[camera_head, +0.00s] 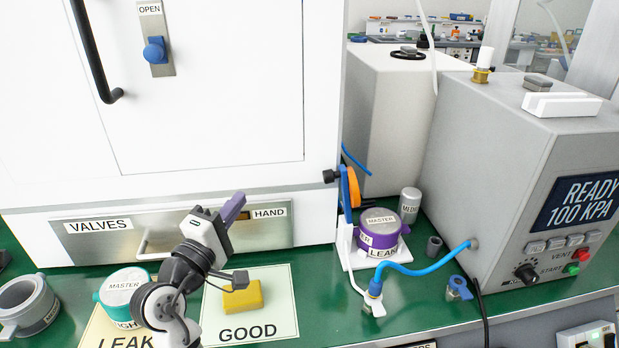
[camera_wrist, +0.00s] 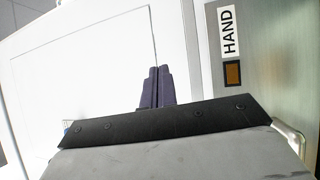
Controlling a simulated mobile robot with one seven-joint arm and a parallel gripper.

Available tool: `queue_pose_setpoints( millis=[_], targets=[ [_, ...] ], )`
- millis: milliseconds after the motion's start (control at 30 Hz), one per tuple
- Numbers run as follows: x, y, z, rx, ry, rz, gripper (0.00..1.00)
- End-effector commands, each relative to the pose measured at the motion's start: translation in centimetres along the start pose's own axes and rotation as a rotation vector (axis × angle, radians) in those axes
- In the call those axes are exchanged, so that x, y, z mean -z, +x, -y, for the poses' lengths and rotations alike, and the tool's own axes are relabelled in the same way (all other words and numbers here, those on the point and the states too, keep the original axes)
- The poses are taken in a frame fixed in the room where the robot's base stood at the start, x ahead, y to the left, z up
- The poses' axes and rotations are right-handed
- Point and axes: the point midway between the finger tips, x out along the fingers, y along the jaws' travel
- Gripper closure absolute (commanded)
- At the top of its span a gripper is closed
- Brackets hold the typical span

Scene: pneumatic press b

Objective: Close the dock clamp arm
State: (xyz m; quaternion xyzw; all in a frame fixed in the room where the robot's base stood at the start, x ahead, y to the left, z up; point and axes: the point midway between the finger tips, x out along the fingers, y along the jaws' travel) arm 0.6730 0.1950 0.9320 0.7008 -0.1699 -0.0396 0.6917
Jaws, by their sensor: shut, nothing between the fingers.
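The dock is a white stand (camera_head: 350,257) at centre right in the head view, holding a purple-sided cylinder (camera_head: 378,239) labelled MASTER. What looks like the clamp arm (camera_head: 346,202), a blue bar with an orange round pad and a black knob, stands upright at the dock's left side, raised clear of the cylinder's top. My gripper (camera_head: 236,202) is left of the dock, in front of the white cabinet, apart from the clamp arm. Its purple fingers (camera_wrist: 156,87) are shut and empty in the wrist view. The dock is not visible in the wrist view.
The white cabinet (camera_head: 230,90) with its VALVES drawer (camera_head: 190,232) stands behind my gripper. A grey pressure unit (camera_head: 490,170) stands right of the dock, its blue hose (camera_head: 415,268) running to the dock's front. A yellow block (camera_head: 242,297) lies on the GOOD mat.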

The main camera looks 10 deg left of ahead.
Motion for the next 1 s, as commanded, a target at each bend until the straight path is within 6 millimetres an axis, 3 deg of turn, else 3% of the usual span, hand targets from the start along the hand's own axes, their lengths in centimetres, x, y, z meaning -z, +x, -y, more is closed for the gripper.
queue_pose_setpoints(
  millis=[100, 200, 367, 767, 1000],
  targets=[
    [-3.1, 0.4, 1.7, 0.056, -0.137, 0.154, 1.0],
    [-4.3, 0.6, 2.2, 0.076, -0.181, 0.209, 1.0],
    [-4.8, 2.1, 2.3, 0.079, -0.188, 0.217, 1.0],
    [-6.6, 10.2, 2.7, 0.078, -0.185, 0.216, 1.0],
    [-9.1, 11.9, 2.5, 0.078, -0.183, 0.212, 1.0]
  ],
)
